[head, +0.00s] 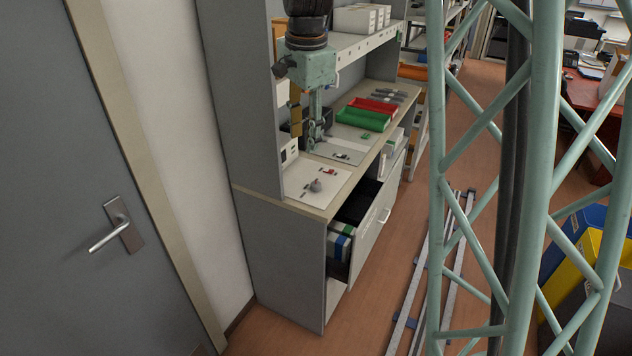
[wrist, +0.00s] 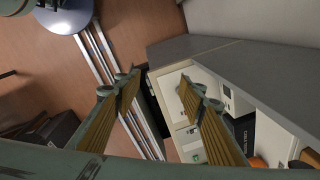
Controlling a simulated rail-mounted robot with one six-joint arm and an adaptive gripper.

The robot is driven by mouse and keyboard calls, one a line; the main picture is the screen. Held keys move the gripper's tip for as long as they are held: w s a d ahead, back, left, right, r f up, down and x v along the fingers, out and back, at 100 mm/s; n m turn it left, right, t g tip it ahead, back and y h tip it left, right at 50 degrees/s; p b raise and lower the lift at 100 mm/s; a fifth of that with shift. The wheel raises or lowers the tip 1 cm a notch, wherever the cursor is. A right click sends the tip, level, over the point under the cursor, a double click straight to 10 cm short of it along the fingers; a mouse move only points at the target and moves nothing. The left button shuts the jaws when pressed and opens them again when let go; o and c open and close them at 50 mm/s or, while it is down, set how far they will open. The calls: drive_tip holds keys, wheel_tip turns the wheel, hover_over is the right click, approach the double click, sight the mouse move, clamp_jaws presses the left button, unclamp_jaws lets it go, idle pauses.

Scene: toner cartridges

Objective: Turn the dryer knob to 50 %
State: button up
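My gripper (head: 313,140) hangs over the workbench, in front of its upright side panel. In the wrist view its two fingers stand well apart, with nothing between the fingertips (wrist: 158,84). A small white box (head: 289,152) stands on the bench against the back, left of the gripper; it also shows in the wrist view (wrist: 236,100), to the right of the fingers. It may be the dryer, but I cannot tell. No dryer knob can be made out clearly. The gripper appears apart from the box.
On the bench (head: 296,204) lie a white board (head: 328,176) with a small grey object, a green tray (head: 362,119) and a red tray (head: 377,106). A dark box stands behind the gripper. A drawer (head: 372,226) is pulled out at the front. A shelf (head: 368,40) hangs above.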

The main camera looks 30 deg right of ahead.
drive_tip(key=w+d+f+m+p, duration=0.1)
drive_tip(key=w+d+f+m, duration=0.45)
drive_tip(key=w+f, duration=0.4)
drive_tip(key=m+g+p, duration=0.1)
drive_tip(key=m+p, duration=0.1)
drive_tip(key=m, duration=0.2)
approach(316, 183)
drive_tip(key=shift+s+d+f, duration=0.25)
drive_tip(key=shift+s+f, duration=0.2)
drive_tip(key=shift+s, duration=0.05)
drive_tip(key=shift+w+f, duration=0.1)
drive_tip(key=shift+w, duration=0.2)
drive_tip(key=shift+w+a+f, duration=0.2)
drive_tip(key=shift+w+a, duration=0.05)
drive_tip(key=shift+a, duration=0.05)
drive_tip(key=shift+d, duration=0.1)
drive_tip(key=shift+f, duration=0.1)
drive_tip(key=shift+f, duration=3.65)
